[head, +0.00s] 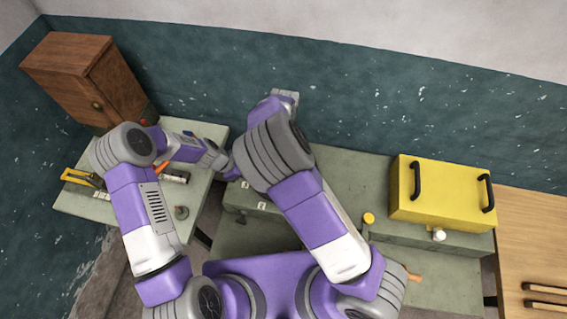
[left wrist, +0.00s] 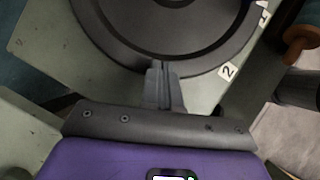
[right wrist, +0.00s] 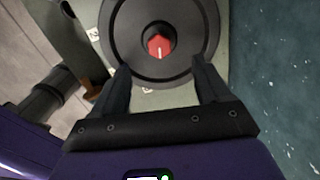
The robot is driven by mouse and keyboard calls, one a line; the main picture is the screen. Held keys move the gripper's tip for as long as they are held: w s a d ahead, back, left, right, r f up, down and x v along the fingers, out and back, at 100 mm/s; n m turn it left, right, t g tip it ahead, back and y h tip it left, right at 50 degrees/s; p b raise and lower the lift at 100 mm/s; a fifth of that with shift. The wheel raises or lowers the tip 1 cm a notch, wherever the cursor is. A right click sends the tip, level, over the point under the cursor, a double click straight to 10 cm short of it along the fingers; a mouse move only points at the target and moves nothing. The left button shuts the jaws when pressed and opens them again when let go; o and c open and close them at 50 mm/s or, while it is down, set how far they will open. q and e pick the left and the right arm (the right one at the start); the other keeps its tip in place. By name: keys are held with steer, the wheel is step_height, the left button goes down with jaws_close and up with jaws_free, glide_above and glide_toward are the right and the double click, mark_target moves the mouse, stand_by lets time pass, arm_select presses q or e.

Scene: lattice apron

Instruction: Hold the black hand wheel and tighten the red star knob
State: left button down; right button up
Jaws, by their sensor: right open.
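The black hand wheel (left wrist: 110,45) is a broad dark disc in the left wrist view; it also fills the upper middle of the right wrist view (right wrist: 192,58). The red star knob (right wrist: 159,46) stands at its centre. My left gripper (left wrist: 164,70) has its fingers close together at the wheel's rim, shut on it; the exact contact is hidden. My right gripper (right wrist: 160,68) is open over the wheel, its fingers apart on either side, with the knob just beyond the fingertips and untouched. In the head view my right arm hides the wheel and knob.
Number labels (left wrist: 227,71) sit beside the wheel. An orange-brown handle (left wrist: 301,38) stands nearby. A yellow box (head: 440,192) with black handles is on the right, a wooden cabinet (head: 90,80) at back left. A dark green wall (head: 350,100) runs close behind the bench.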

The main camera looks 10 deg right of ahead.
arm_select(q)
steer(key=shift+s+f, duration=0.25)
steer(key=shift+f, duration=0.05)
steer(key=shift+a, duration=0.1)
arm_select(e)
steer(key=shift+n, duration=0.4)
steer(key=f, duration=1.2)
steer(key=shift+s+d, duration=0.3)
steer(key=shift+d, duration=0.05)
steer(key=shift+c, duration=0.2)
steer(key=c, duration=1)
